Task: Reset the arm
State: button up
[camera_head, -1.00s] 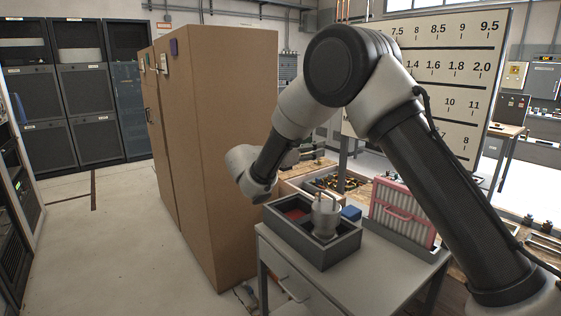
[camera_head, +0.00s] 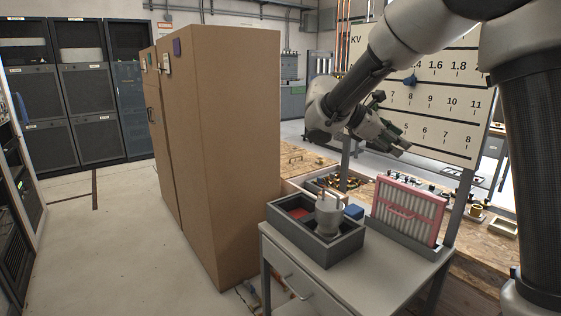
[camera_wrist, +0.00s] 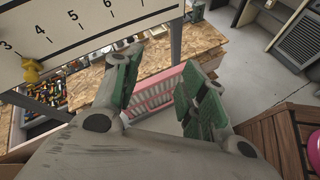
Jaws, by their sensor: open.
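My gripper (camera_head: 388,122) is raised in front of the white number board (camera_head: 425,118), above and behind the small grey table. Its fingers point to the right in the head view. In the wrist view my gripper (camera_wrist: 158,98) shows two green-padded fingers spread apart with nothing between them. A pink rack with white slats (camera_wrist: 158,90) shows beyond the fingers, and it stands apart from them.
The grey table (camera_head: 348,275) bears a dark grey divided bin (camera_head: 285,228) with a pale cup-like part (camera_head: 328,217), and the pink rack (camera_head: 408,210). A tall brown cabinet (camera_head: 245,150) stands to the left. A wooden workbench (camera_head: 478,245) holds small parts. The left floor is clear.

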jog(key=s+d+m+g+y, duration=0.25)
jog(key=s+d+m, duration=0.35)
jog(key=s, duration=0.4)
jog(key=s+f+m+t+y, duration=0.2)
jog(key=s+m+y, duration=0.2)
jog(key=s, duration=0.6)
jog(key=s+f+m+t+y, duration=0.2)
jog(key=s+m+y, duration=0.3)
jog(key=s, duration=0.5)
jog(key=shift+f+m, duration=0.3)
jog(key=shift+m, duration=0.3)
